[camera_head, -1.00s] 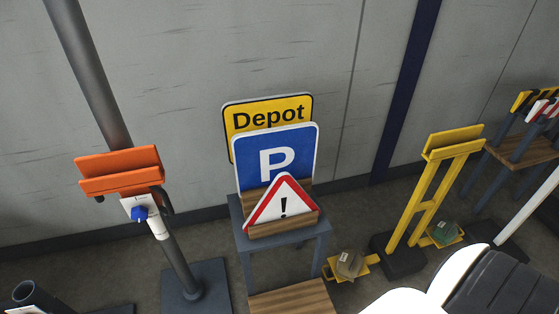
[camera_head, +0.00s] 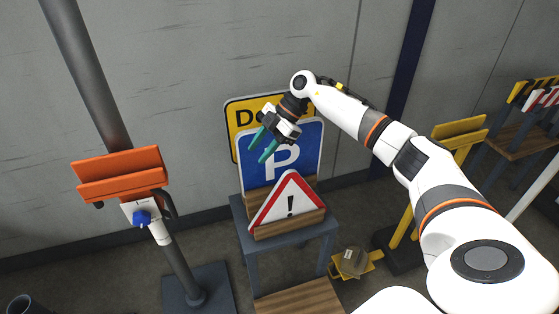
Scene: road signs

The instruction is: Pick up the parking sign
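The parking sign (camera_head: 303,163) is a blue square with a white P and a white border. It stands upright in a wooden holder on a small grey stand, behind a red-edged warning triangle (camera_head: 290,205) and in front of the yellow Depot sign (camera_head: 232,116). My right gripper (camera_head: 260,148) is in front of the upper left part of the parking sign in the picture. Its two green fingers are apart with nothing seen between them. I cannot tell whether they touch the sign. The gripper hides most of the Depot lettering. My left gripper is not in view.
An orange holder (camera_head: 120,175) on a grey post stands to the left. A yellow stand (camera_head: 458,130) and a wooden-topped table (camera_head: 525,147) with several small signs are to the right. A grey wall (camera_head: 200,60) is behind the signs. The stand has a lower wooden shelf (camera_head: 300,298).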

